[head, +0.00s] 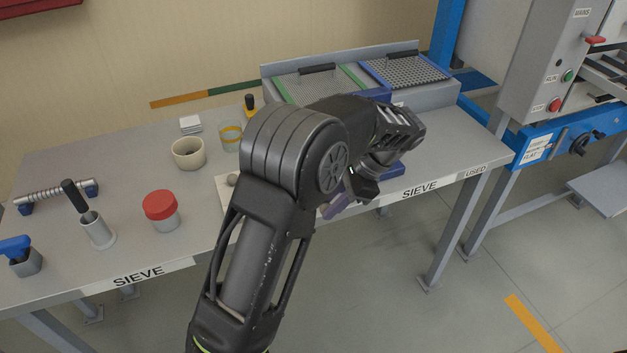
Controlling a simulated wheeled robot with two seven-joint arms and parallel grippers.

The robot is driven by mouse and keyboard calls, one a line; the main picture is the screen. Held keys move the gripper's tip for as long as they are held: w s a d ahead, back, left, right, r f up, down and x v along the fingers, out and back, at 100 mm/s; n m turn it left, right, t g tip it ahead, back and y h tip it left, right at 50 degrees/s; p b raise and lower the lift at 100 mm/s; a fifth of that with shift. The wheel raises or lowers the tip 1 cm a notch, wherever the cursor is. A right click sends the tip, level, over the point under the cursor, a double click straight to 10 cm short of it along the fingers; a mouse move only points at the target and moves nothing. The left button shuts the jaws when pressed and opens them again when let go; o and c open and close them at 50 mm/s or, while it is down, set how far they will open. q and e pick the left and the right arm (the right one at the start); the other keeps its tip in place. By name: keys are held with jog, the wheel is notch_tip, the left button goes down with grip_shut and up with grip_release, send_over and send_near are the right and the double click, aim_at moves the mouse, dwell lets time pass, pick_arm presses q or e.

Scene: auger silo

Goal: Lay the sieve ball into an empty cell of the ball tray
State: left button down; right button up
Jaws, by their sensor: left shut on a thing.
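My left gripper (360,190), black, hangs over the front edge of the table at the middle right, pointing down. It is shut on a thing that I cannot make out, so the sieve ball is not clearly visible. My right gripper is not in view.
The grey table (120,192) holds a red-lidded jar (161,209), a beige ring-shaped cup (188,153), a glass jar (230,135), a tool in a metal holder (97,230) and a spring-like rod (55,196). Two sieve screens (320,84) (405,70) stand behind. A blue-framed machine (560,135) is at right.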

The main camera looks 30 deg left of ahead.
pick_arm(q)
jog(key=s+d+f+n, duration=0.1)
jog(key=s+d+f, duration=0.1)
jog(key=d+f, duration=0.3)
jog(key=s+d+f+n+g, duration=0.1)
jog(key=d+f, duration=0.4)
jog(key=f, duration=0.5)
jog(key=shift+s+d+f+n+h, duration=0.3)
jog(key=shift+s+h, duration=0.1)
jog(key=shift+s, duration=0.5)
jog(key=shift+r, duration=0.1)
